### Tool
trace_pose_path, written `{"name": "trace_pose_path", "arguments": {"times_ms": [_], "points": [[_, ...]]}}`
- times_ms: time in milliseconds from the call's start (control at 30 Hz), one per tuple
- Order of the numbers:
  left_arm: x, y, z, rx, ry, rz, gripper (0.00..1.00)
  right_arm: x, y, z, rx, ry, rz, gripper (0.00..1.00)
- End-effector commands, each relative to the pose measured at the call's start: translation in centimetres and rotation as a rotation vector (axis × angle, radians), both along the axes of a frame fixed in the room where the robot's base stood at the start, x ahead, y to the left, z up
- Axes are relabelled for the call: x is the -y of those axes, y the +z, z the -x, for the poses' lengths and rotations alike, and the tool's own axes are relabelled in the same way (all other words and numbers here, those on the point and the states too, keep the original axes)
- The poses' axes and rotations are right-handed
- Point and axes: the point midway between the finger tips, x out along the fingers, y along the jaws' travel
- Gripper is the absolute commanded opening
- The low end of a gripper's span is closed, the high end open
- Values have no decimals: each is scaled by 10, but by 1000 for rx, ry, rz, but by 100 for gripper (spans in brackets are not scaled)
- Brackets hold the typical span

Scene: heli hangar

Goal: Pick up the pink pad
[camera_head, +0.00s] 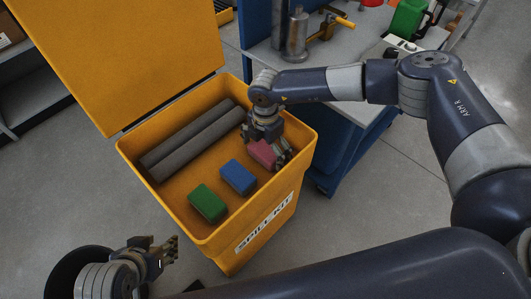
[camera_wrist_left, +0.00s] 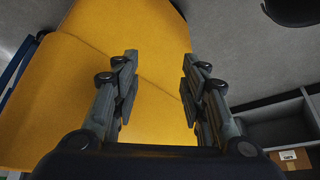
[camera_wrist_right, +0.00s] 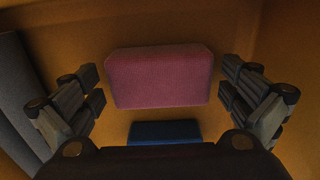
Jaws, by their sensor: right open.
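The pink pad (camera_head: 262,153) lies in the yellow spill kit bin (camera_head: 225,243), near its right side. In the right wrist view the pink pad (camera_wrist_right: 160,76) shows between the spread fingers. My right gripper (camera_head: 272,150) is open and reaches down into the bin over the pad; the fingers hide part of it in the head view. In the right wrist view my right gripper (camera_wrist_right: 160,95) has a finger on each side of the pad with gaps. My left gripper (camera_head: 170,250) is outside the bin at the lower left. In the left wrist view my left gripper (camera_wrist_left: 158,75) is open and empty.
A blue pad (camera_head: 238,177) and a green pad (camera_head: 208,202) lie beside the pink pad in the bin. Grey rolls (camera_head: 190,140) lie along its back. The bin's lid (camera_head: 120,50) stands open. A blue workbench (camera_head: 345,135) stands behind, to the right.

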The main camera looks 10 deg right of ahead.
Motion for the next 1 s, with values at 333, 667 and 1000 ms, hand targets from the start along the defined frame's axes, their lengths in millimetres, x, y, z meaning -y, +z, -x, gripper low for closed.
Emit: {"name": "trace_pose_path", "arguments": {"times_ms": [333, 667, 1000], "points": [[0, 0, 0, -1, 0, 0, 40, 0, 0, 0, 0, 0, 0, 65], [-3, -1, 9, -42, 4, -8, 40, 0, 10, 0, 1, 0, -1, 61], [-12, 1, 42, -182, 15, -36, 40, 0, 73, 0, 2, 0, -2, 61]]}}
